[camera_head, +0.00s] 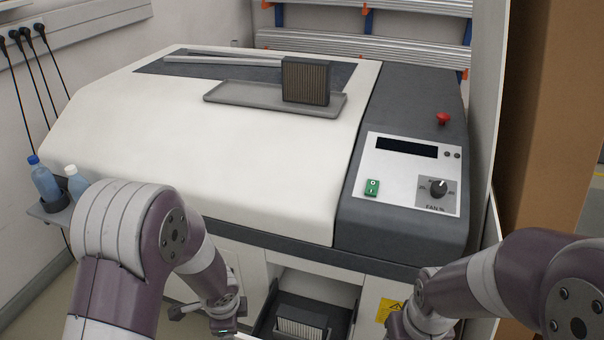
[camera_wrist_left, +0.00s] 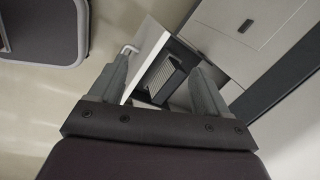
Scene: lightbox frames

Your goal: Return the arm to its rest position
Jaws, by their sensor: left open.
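My left arm comes in from the lower left in the head view and bends down in front of the machine. Its gripper (camera_head: 222,318) is low, left of the open compartment, and its fingertips are hard to make out there. In the left wrist view the left gripper (camera_wrist_left: 168,80) has its two fingers apart with nothing held between them. My right arm comes in from the right, with its wrist low near the machine's front; its gripper fingers are out of view.
A white machine (camera_head: 220,150) with a control panel (camera_head: 405,165) fills the middle. A grey tray (camera_head: 240,95) with a dark filter block (camera_head: 306,82) lies on top. An open compartment below holds another filter block (camera_head: 300,328). Bottles (camera_head: 45,182) stand at the left; a brown panel (camera_head: 550,120) stands right.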

